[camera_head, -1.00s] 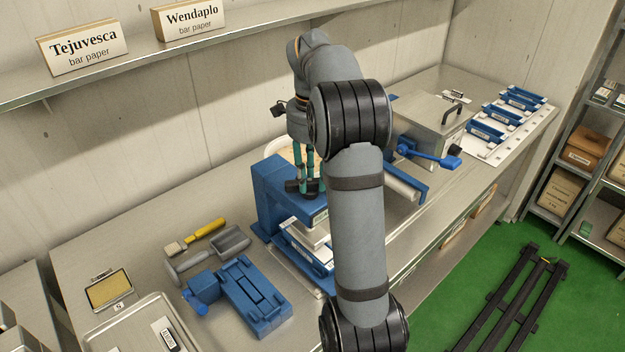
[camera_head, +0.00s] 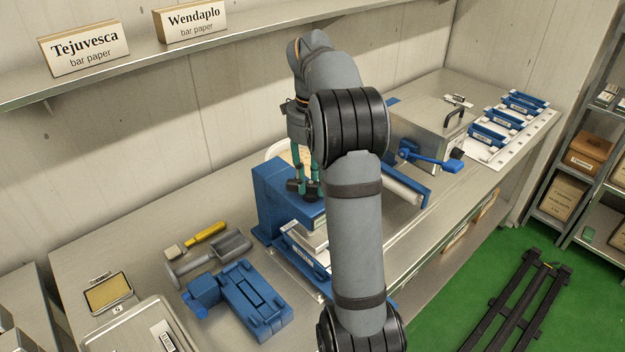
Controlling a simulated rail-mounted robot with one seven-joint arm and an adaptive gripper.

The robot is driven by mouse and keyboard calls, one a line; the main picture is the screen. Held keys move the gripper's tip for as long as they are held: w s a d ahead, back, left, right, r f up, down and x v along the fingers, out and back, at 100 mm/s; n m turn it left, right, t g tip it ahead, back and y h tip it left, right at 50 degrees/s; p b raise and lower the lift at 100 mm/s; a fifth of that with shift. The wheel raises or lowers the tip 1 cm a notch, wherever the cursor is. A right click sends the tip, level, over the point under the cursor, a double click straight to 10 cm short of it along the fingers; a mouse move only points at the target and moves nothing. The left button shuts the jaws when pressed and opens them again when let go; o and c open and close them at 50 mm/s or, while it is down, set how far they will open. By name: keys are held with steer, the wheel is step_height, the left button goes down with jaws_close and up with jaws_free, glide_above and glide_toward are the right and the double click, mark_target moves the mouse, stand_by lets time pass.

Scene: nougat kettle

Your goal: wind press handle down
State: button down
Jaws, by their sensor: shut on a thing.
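The blue press (camera_head: 274,205) stands on the metal counter, partly hidden behind my arm. A pale plate (camera_head: 307,238) shows in its lower part. My gripper (camera_head: 311,190) points down at the top of the press, its green fingers shut on a dark part there, which I take to be the press handle (camera_head: 294,187). My arm hides most of the handle and the right side of the press.
A roller unit with a blue lever (camera_head: 430,160) and a steel box (camera_head: 428,128) stand right. A shelf (camera_head: 130,72) runs above the counter.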

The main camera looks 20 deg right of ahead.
mark_target(312, 184)
steer(key=c, duration=1.4)
jaws_free()
steer(key=shift+r, duration=3.75)
steer(key=shift+f, duration=0.1)
step_height(312, 184, down, 7)
steer(key=shift+f, duration=0.15)
steer(key=shift+n, duration=0.3)
